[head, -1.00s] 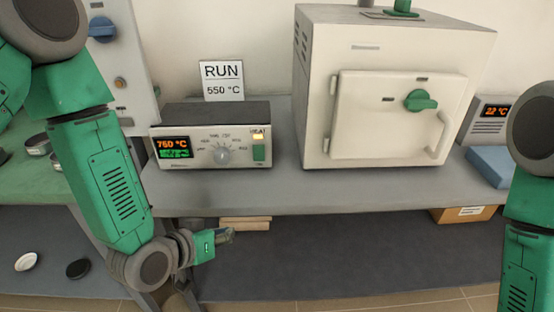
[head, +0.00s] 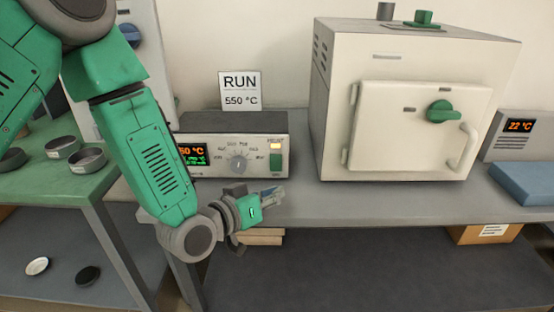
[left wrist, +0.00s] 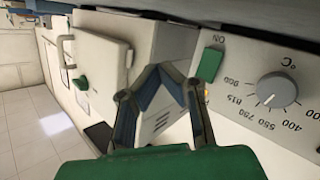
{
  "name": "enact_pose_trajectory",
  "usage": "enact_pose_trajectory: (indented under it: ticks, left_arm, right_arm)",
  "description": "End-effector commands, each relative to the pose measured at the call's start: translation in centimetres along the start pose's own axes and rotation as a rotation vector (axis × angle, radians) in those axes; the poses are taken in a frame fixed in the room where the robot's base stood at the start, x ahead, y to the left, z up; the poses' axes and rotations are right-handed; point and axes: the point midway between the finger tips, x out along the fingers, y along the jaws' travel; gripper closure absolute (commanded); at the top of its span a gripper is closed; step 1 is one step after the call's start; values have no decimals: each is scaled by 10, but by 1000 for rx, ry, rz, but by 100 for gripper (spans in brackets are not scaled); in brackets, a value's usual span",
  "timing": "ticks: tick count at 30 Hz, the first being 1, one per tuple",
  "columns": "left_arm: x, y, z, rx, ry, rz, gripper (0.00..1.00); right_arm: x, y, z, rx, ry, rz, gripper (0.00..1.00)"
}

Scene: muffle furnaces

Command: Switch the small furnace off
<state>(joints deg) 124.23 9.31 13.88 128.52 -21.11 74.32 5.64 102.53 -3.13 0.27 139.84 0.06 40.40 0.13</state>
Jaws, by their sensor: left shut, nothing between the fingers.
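A white box furnace (head: 410,150) with a green door knob stands on the grey bench. Left of it is a control box (head: 215,147) with a dial (head: 238,163), a partly hidden orange and green display, a lit yellow lamp and a green switch (head: 276,162). The switch also shows in the left wrist view (left wrist: 209,64), beside the word ON. My left gripper (head: 280,193) is shut and empty, in front of and below the switch, apart from it. Its fingers meet in the left wrist view (left wrist: 156,70). My right gripper is out of view.
A sign (head: 240,91) reading RUN 550 °C stands behind the control box. A unit showing 22 °C (head: 516,136) and a blue block (head: 525,183) are at the right. Dishes (head: 88,159) sit on the green table at left. Bench between control box and furnace is clear.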

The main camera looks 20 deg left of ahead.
Motion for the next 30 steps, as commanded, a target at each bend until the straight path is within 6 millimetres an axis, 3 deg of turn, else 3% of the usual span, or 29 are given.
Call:
enact_pose_trajectory:
  ticks: [15, 30]
  left_arm:
    - [46, -34, -35, 0, 1, -1, 100]
    - [54, -40, -40, 0, 0, -2, 100]
  right_arm:
    - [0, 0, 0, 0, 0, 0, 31]
    - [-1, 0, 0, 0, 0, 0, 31]
